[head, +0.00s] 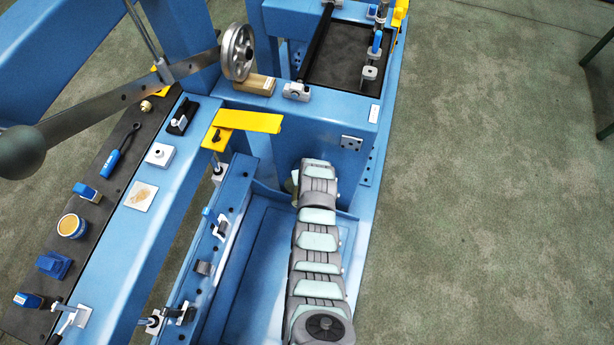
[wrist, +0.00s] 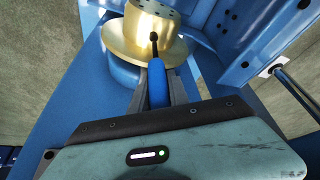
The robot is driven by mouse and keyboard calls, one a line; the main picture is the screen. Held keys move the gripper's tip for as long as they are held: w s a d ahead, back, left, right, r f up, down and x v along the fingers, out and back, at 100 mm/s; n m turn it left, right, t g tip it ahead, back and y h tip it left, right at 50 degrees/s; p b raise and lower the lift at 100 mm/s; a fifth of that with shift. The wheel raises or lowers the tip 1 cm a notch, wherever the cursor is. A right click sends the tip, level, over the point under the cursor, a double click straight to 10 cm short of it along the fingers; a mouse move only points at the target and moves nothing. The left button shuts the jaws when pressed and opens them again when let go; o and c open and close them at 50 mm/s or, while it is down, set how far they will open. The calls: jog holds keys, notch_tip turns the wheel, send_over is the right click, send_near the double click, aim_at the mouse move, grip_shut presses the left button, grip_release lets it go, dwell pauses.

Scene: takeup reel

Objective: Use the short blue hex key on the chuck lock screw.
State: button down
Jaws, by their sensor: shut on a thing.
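My gripper (wrist: 158,92) is in the wrist view, with both dark fingers closed on the blue handle of the hex key (wrist: 157,82). The key's thin black shaft and rounded black tip point away from me, toward the brass chuck (wrist: 125,42). The tip overlaps the lower part of the chuck's hub in this view; I cannot tell whether it touches. I cannot make out the lock screw. In the head view my arm covers the gripper, the key and the chuck.
In the head view a dark tool strip (head: 94,214) at left holds a blue-handled tool (head: 122,148), a round tin (head: 71,226) and several blue items. A spoked handwheel (head: 238,52) and yellow bracket (head: 247,121) stand near my arm. A metal rod (wrist: 296,88) is right in the wrist view.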

jog(key=shift+f+b, duration=0.65)
jog(key=shift+f, duration=0.2)
jog(key=shift+r, duration=0.15)
jog(key=shift+r+p, duration=0.35)
jog(key=shift+p, duration=0.05)
jog(key=shift+f, duration=0.3)
dwell(0.8)
jog(key=shift+r, duration=0.3)
jog(key=shift+f, duration=0.3)
dwell(0.8)
jog(key=shift+r, duration=0.3)
jog(key=shift+r+p, duration=0.3)
jog(key=shift+r, duration=0.05)
dwell(0.5)
